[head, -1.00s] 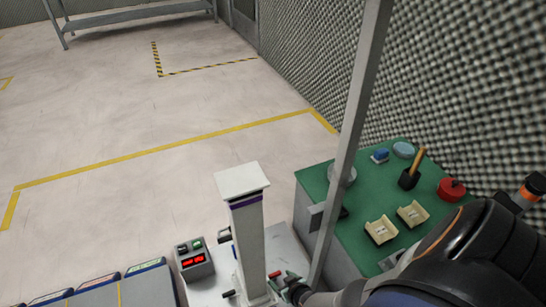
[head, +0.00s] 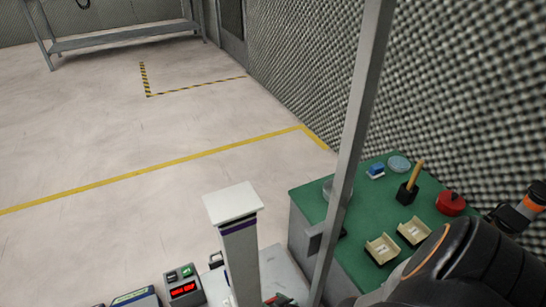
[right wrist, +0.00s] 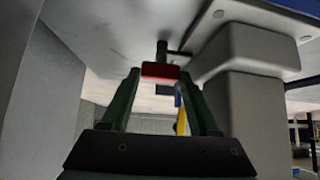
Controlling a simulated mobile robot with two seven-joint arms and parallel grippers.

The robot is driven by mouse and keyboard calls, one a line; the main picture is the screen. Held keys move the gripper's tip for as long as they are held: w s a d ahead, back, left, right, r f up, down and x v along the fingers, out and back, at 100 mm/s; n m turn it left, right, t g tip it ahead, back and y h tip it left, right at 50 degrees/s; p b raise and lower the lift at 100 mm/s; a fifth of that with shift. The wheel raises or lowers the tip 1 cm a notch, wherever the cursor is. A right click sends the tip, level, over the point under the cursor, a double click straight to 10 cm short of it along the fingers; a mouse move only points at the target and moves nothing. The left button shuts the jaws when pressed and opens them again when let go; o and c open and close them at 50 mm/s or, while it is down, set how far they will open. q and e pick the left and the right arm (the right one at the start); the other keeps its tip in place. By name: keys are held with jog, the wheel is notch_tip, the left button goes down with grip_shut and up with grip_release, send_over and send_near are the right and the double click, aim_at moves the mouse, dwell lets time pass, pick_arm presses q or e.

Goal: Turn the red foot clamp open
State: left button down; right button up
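The red foot clamp is a small red piece (right wrist: 160,70) with a dark stem above it in the right wrist view. In the head view a bit of red (head: 270,299) shows at the bottom edge, right of the white post's foot. My right gripper (right wrist: 160,73) has its two green fingers on either side of the red piece, which nearly fills the gap. I cannot tell whether the fingers press on it. In the head view the gripper (head: 284,302) is mostly cut off by the bottom edge. My left gripper is not in view.
A white post (head: 238,250) with a square cap stands left of the gripper. A slanted grey pole (head: 352,150) rises close on its right. A green-topped table (head: 375,205) with cream holders (head: 382,249) and a red round item (head: 451,203) is at right. A red-lit box (head: 184,286) is left.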

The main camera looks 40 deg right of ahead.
jog(key=c, duration=0.5)
dwell(1.0)
jog(key=o, duration=1)
jog(key=shift+o, duration=0.2)
